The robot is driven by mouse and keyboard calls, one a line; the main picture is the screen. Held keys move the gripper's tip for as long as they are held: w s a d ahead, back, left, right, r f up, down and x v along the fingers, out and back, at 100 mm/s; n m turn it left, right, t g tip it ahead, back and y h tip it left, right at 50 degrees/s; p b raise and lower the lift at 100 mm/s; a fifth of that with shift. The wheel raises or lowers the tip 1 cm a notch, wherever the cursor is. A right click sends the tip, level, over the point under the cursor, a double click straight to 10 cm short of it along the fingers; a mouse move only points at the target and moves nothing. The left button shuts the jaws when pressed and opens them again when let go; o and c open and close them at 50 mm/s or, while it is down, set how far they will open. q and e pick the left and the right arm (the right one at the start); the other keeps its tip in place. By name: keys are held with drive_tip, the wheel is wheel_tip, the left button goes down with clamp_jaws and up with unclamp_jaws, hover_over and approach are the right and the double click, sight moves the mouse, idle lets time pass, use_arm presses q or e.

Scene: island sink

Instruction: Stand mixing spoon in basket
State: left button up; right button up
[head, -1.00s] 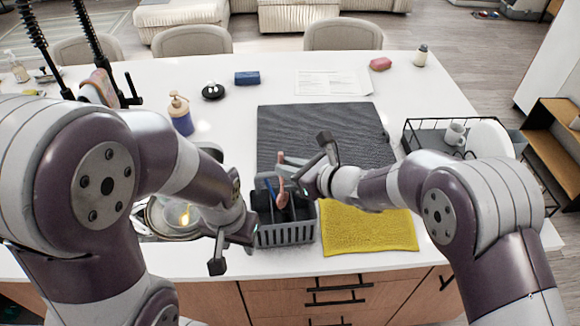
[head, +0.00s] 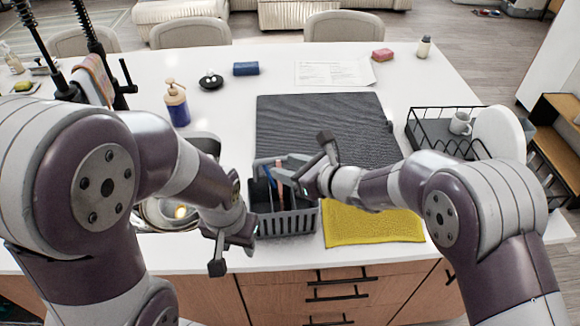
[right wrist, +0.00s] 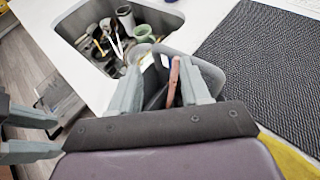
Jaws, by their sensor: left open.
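The grey slatted basket (head: 287,223) stands at the near edge of the counter, beside the sink. The brown mixing spoon (head: 280,178) stands nearly upright in it, its lower part hidden by the basket wall. My right gripper (head: 274,168) is over the basket with its fingers spread. In the right wrist view, the spoon's handle (right wrist: 173,80) shows between the fingers, closer to the right one, with a wide gap to the left one. My left gripper (head: 232,250) is open and empty, left of the basket at the counter's front edge.
A blue utensil (head: 267,175) also stands in the basket. The sink (right wrist: 150,30) holds several utensils and cups. A yellow cloth (head: 370,224) lies right of the basket, a dark mat (head: 320,125) behind it. A black dish rack (head: 430,135) stands further right.

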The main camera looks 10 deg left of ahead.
drive_tip(key=b+v, duration=0.2)
drive_tip(key=v, duration=1)
drive_tip(key=shift+s+d, duration=0.2)
drive_tip(key=shift+d, duration=0.05)
idle(0.4)
